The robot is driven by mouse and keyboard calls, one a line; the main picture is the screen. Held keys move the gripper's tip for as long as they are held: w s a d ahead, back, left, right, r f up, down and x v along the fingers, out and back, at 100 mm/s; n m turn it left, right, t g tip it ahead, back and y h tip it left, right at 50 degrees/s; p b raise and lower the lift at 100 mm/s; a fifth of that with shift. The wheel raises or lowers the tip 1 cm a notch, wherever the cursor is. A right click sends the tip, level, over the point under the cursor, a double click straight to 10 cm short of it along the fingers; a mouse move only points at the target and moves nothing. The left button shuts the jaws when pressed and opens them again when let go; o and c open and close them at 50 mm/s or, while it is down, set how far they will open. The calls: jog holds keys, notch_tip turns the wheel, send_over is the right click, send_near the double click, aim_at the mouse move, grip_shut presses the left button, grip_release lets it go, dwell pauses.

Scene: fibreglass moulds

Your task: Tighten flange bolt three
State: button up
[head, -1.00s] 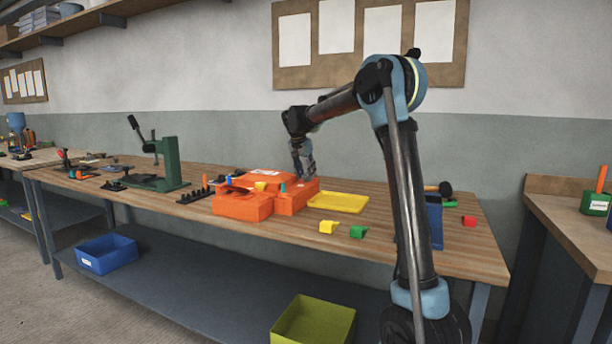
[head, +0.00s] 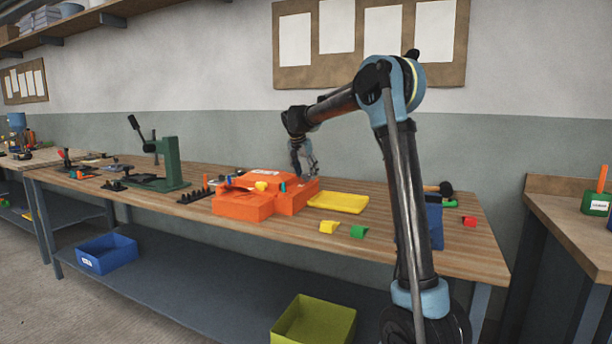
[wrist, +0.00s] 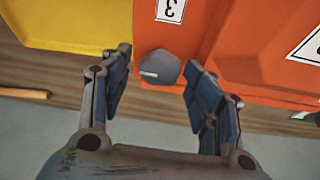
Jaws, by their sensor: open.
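The orange mould (head: 245,202) sits on the workbench in the head view, and its orange flange (wrist: 232,45) fills the upper right of the wrist view. A grey round bolt head (wrist: 159,68) with a light slot mark lies on the flange, beside a white label with a "3" (wrist: 170,9). My gripper (wrist: 158,85) is open, with one finger on each side of the bolt head and gaps showing on both sides. In the head view my gripper (head: 305,172) is at the mould's back right; the bolt is hidden there.
A yellow tray (head: 338,203) lies right of the mould. A green press (head: 165,165) stands left.

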jog(key=v, duration=0.8)
dwell(0.4)
